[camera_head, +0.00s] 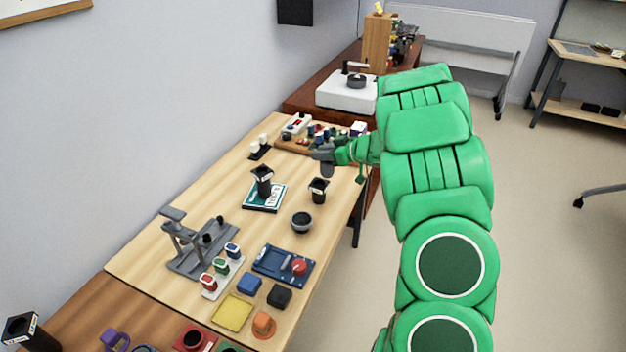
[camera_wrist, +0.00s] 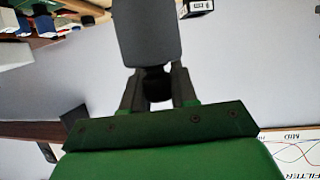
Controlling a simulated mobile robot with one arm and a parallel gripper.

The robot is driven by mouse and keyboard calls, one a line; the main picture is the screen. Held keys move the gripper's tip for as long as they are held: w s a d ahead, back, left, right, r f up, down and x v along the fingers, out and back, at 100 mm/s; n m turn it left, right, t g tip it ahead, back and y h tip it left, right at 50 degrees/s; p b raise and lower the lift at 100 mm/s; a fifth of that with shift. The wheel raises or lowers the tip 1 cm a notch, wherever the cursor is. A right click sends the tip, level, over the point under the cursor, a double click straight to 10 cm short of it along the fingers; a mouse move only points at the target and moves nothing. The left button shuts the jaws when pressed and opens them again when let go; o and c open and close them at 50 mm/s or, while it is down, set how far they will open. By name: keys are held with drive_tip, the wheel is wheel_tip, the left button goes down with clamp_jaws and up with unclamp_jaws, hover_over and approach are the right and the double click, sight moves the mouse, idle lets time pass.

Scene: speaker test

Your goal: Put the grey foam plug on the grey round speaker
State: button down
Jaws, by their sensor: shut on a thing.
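The grey round speaker (camera_head: 302,224), a cup-like body with a dark open top, stands on the table nearer the camera, apart from the gripper and plug. The plug's far end is out of the wrist view.
A grey stand (camera_head: 196,250) and a blue tray (camera_head: 270,272) are nearer. A board with small parts (camera_head: 290,147) lies behind. Bare table surrounds the speaker.

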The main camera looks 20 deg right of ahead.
drive_tip(key=s+a+r+n+g+y, duration=0.1)
drive_tip(key=s+a+r, duration=0.1)
drive_tip(key=s+a, duration=0.7)
drive_tip(key=s+a+r+n+y, duration=0.1)
drive_tip(key=s+a+r, duration=0.25)
drive_tip(key=s, duration=0.85)
drive_tip(key=shift+w+d+f, duration=0.2)
drive_tip(key=shift+w+f, duration=2.1)
drive_tip(key=shift+w+d+f, duration=0.15)
drive_tip(key=shift+w+f, duration=2.1)
drive_tip(key=shift+w+d+f, duration=0.2)
drive_tip(key=shift+w+f, duration=2.1)
drive_tip(key=shift+f, duration=0.1)
drive_tip(key=c, duration=0.9)
unclamp_jaws()
